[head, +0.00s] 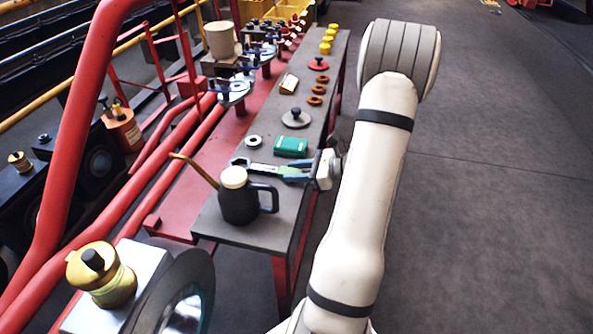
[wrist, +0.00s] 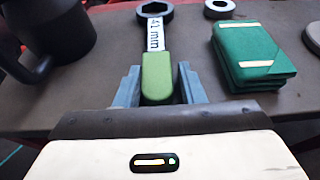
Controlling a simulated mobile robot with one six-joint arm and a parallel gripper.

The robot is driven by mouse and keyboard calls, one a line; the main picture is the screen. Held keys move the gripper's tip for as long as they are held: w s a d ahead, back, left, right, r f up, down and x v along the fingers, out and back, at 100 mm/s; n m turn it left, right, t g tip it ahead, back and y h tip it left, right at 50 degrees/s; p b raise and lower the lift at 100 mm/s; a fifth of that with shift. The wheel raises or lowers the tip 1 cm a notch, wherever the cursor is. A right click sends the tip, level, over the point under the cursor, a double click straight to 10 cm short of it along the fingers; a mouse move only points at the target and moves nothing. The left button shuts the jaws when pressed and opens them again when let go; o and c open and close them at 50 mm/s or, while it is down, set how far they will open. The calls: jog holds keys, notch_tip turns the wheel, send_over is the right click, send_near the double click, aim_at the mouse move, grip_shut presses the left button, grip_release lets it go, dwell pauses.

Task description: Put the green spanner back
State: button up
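The green spanner lies flat on the grey bench top; its pale shaft shows in the head view (head: 262,167). My gripper (head: 289,172) is low at the bench's right edge. In the wrist view its two blue-grey fingers (wrist: 158,68) stand on either side of the handle, with a gap visible at each side.
A black oil can (head: 239,203) stands close by on the near left. A green book-like block (head: 290,147) and a metal ring (head: 254,141) lie beyond the spanner. A grey knobbed disc (head: 295,119) and orange rings sit farther along. Open floor lies right.

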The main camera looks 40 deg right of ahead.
jog(key=shift+s+a+p, duration=0.1)
jog(key=shift+s+p, duration=0.2)
jog(key=shift+p, duration=0.1)
jog(key=p+v, duration=0.3)
jog(key=v, duration=0.9)
jog(key=shift+w+r, duration=0.25)
jog(key=shift+r, duration=0.05)
jog(key=a+r+n+g+h+p, duration=0.1)
jog(key=a+r+n+g+p, duration=0.95)
jog(key=a+r, duration=0.75)
jog(key=s+a+r+n+h+p, duration=0.2)
jog(key=a+r+n+p, duration=0.1)
jog(key=r+n+p, duration=0.2)
jog(key=s+a+r+n+t+h+p, duration=0.1)
jog(key=s+a+r+n+h+p, duration=0.1)
jog(key=r+n, duration=0.4)
jog(key=s+a+r+n+t+h+p, duration=0.1)
jog(key=a+r+n+h+p, duration=0.3)
jog(key=r, duration=0.5)
jog(key=s+a+n+p, duration=0.1)
jog(key=a+n+p, duration=0.1)
jog(key=p, duration=0.1)
jog(key=shift+p, duration=0.35)
jog(key=shift+s+r, duration=0.1)
jog(key=shift+c, duration=0.3)
